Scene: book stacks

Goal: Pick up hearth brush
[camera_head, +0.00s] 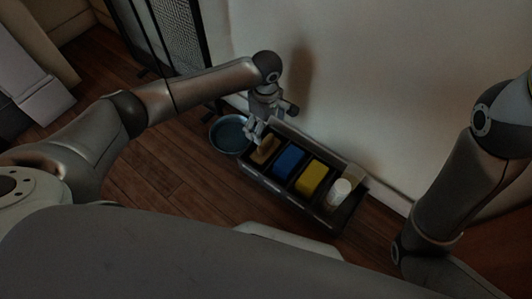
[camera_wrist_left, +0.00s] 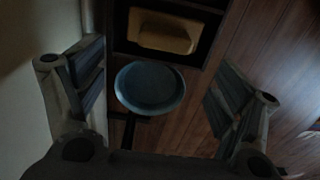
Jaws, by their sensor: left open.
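A tan block-shaped thing (camera_head: 264,151) lies in the leftmost compartment of a dark divided tray (camera_head: 288,196) on the floor. It also shows in the left wrist view (camera_wrist_left: 165,32), at the top. It may be the hearth brush, but its shape is too dark to be sure. My left gripper (camera_head: 254,137) is over the tray's left end, close to the tan thing. In the left wrist view the left gripper (camera_wrist_left: 158,108) is open, its fingers wide apart with nothing held. My right arm shows at the right, but its gripper is out of view.
A blue round pan (camera_head: 229,134) stands beside the tray's left end; in the wrist view the pan (camera_wrist_left: 150,88) appears between the fingers. The tray also holds a blue block (camera_head: 289,162), a yellow block (camera_head: 312,178) and a white cylinder (camera_head: 339,191). A wall runs behind.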

